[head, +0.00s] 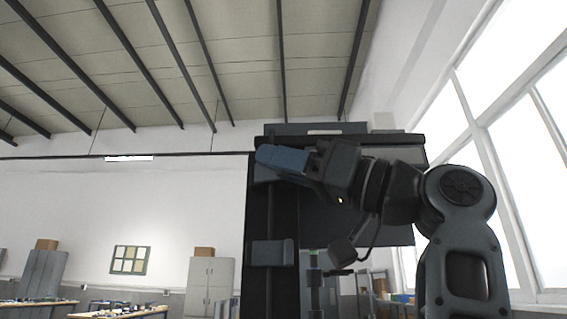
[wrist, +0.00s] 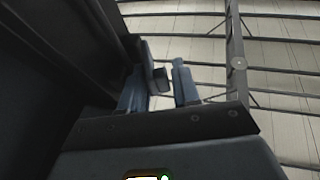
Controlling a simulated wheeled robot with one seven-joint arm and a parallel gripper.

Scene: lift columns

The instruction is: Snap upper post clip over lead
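My gripper (head: 264,156) is raised at the upper part of the dark lift column (head: 258,215), its blue fingers pointing left across the column's front. In the wrist view my gripper (wrist: 163,72) has its two blue fingers apart. A small dark block (wrist: 161,80) shows in the gap, close to the left finger, with space before the right one. It may be the upper post clip, but I cannot tell, nor whether it is clipped. The fingers hide part of the column in the head view.
A grey block (head: 270,253) sits lower on the column. The column's dark side fills the left of the wrist view. Windows (head: 525,150) are at right; cabinets (head: 210,283) and workbenches (head: 120,313) stand far behind. Open space lies left of the column.

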